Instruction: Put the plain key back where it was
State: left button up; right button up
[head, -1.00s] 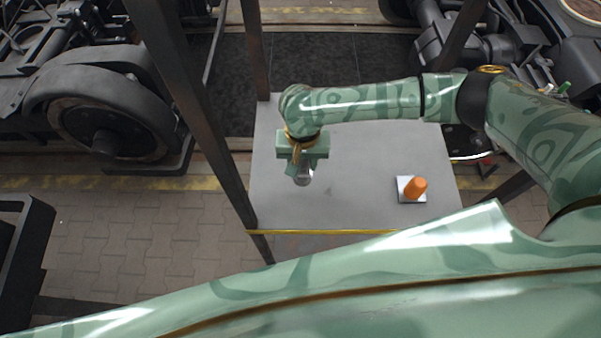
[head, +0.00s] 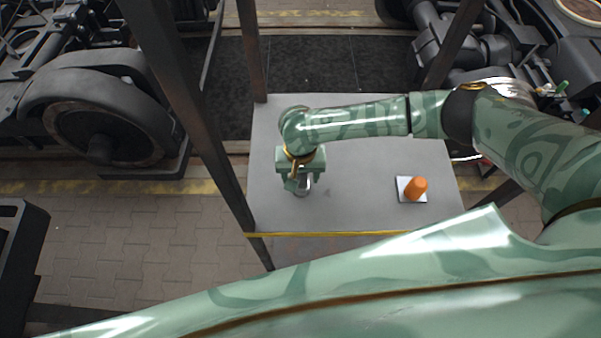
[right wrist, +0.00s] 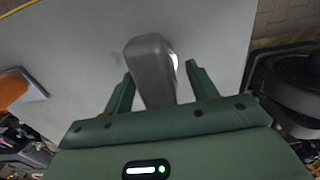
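My right gripper (head: 303,187) is low over the left part of the grey table. A smooth grey, rounded metal piece (head: 305,182) is at its fingers. It may be the plain key, but its full shape is hidden by the gripper. In the right wrist view this grey piece (right wrist: 150,65) stands between the fingers of the right gripper (right wrist: 160,75). Light gaps show between the piece and the fingers, so the gripper looks open around it. I cannot tell whether it rests on the table. My left gripper is not in view.
An orange cylinder-like piece (head: 416,187) sits on a white square plate (head: 404,196) at the table's right. The grey table (head: 365,170) is otherwise mostly clear. A dark post (head: 185,100) rises at its left. A wheeled bogie (head: 100,120) stands beyond.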

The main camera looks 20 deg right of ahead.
notch_tip(320, 180, up, 11)
jog(key=p, duration=0.3)
jog(key=shift+r, duration=0.6)
